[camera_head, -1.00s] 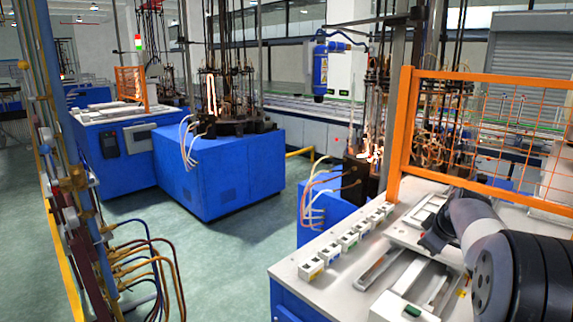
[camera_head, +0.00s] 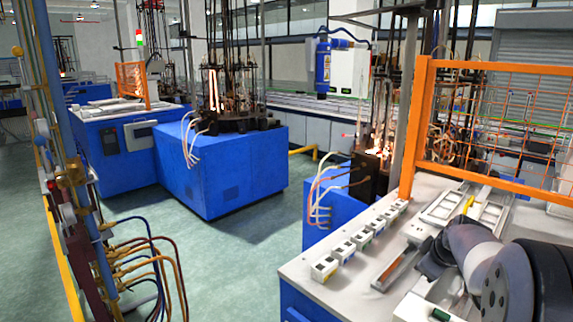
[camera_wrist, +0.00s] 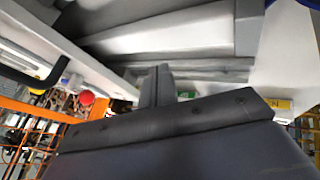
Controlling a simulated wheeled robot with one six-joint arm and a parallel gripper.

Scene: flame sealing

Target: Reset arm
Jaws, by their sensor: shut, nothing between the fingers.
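My gripper (camera_wrist: 157,86) shows at the middle of the wrist view, its two dark fingers shut together with nothing between them. In the head view my grey and black arm reaches in from the lower right, over the white worktable (camera_head: 312,284). The fingertips cannot be made out clearly there. In the wrist view, pale and grey surfaces lie close beyond the fingers. I cannot tell whether the fingers touch anything.
A row of small white boxes (camera_head: 361,239) lines the table's left edge. An orange mesh guard (camera_head: 490,66) stands behind my arm. Hoses and valves (camera_head: 75,190) stand at left. A blue machine (camera_head: 225,170) with burners stands beyond open green floor (camera_head: 150,222). The wrist view shows a red round object (camera_wrist: 87,97).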

